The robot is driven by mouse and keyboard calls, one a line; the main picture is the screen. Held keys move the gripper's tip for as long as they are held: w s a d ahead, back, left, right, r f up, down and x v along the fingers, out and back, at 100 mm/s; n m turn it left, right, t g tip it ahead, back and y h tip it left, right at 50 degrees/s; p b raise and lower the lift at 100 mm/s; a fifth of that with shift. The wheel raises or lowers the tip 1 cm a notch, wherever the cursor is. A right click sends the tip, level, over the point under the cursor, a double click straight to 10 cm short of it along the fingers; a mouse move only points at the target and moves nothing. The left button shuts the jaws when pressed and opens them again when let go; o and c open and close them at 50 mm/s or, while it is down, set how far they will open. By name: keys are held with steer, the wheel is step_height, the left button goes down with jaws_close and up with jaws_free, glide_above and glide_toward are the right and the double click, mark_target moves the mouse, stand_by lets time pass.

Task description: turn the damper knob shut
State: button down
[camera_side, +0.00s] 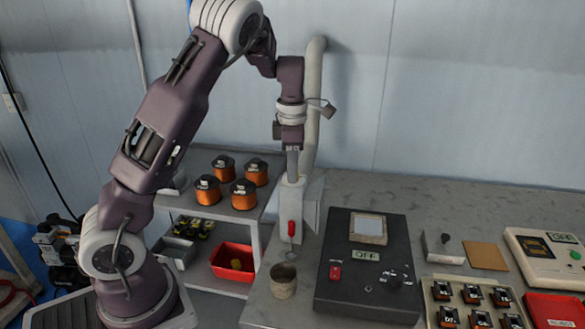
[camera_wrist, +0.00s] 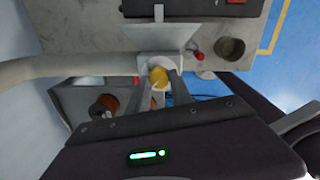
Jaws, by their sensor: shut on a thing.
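The damper knob is a round yellow knob (camera_wrist: 159,76) on top of a pale grey box (camera_wrist: 150,61) at the end of a thick pipe (camera_wrist: 65,70). In the side view the box (camera_side: 311,205) stands at the left of the bench, and the knob is mostly hidden by my gripper (camera_side: 293,174). My gripper points straight down onto the knob. In the wrist view the two fingers of my gripper (camera_wrist: 161,82) stand on either side of the knob, shut on it. No mark showing the knob's position is readable.
A red handle (camera_side: 291,229) sits on the box's front, close below my gripper. A metal cup (camera_side: 283,281) and a black control unit (camera_side: 366,272) stand near it. The pipe (camera_side: 313,110) rises close behind my wrist. Copper coils (camera_side: 243,195) stand on the shelf at left.

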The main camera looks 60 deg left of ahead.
steer(key=c, duration=1.1)
jaws_free()
steer(key=shift+c, duration=0.2)
step_height(320, 180, up, 7)
steer(key=shift+d+r, duration=0.1)
steer(key=shift+s, duration=0.1)
